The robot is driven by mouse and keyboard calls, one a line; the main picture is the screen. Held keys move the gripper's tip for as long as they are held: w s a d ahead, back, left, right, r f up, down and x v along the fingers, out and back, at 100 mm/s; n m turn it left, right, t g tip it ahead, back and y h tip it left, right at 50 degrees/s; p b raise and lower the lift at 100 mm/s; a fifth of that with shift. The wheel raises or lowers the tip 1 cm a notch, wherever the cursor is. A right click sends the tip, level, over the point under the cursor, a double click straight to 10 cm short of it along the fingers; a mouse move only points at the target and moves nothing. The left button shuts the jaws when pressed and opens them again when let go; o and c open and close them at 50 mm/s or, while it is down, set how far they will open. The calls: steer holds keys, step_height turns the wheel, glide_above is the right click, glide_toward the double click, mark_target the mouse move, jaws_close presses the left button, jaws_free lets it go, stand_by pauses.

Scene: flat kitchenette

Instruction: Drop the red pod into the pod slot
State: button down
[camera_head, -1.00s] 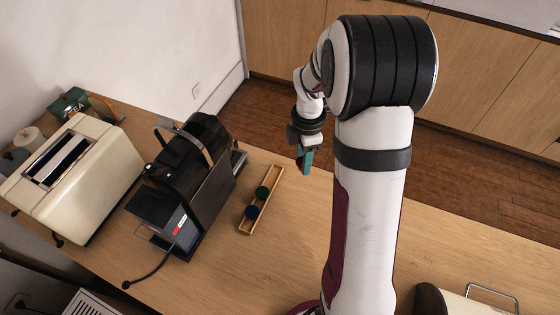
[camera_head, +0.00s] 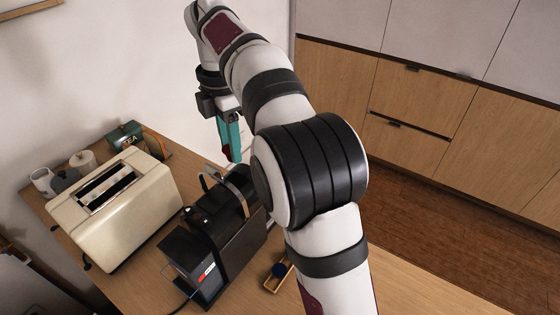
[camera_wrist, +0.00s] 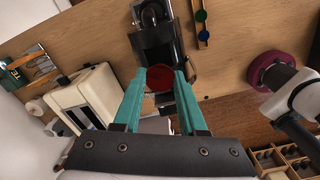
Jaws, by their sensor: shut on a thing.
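The red pod (camera_wrist: 160,78) is pinched between the teal fingertips of my gripper (camera_wrist: 160,80). In the head view my gripper (camera_head: 232,155) is raised above the back end of the black coffee machine (camera_head: 232,245), clear of it, with the dark red pod (camera_head: 226,153) at its tips. In the wrist view the coffee machine (camera_wrist: 157,36) is beyond the fingertips, its looped metal handle at the top. The handle (camera_head: 238,192) stands raised in the head view. I cannot make out the pod slot; the pod and fingers cover part of the machine.
A cream toaster (camera_head: 140,218) stands left of the machine, with a green tea box (camera_head: 125,135) behind it. A wooden pod tray (camera_head: 270,287) with a blue pod (camera_head: 279,270) is right of the machine; a green pod (camera_wrist: 201,15) shows in the wrist view.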

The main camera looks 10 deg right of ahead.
steer(key=shift+a, duration=0.3)
steer(key=shift+s+f, duration=0.1)
steer(key=shift+f, duration=2.95)
steer(key=shift+c, duration=1.9)
jaws_free()
steer(key=shift+r, duration=3.5)
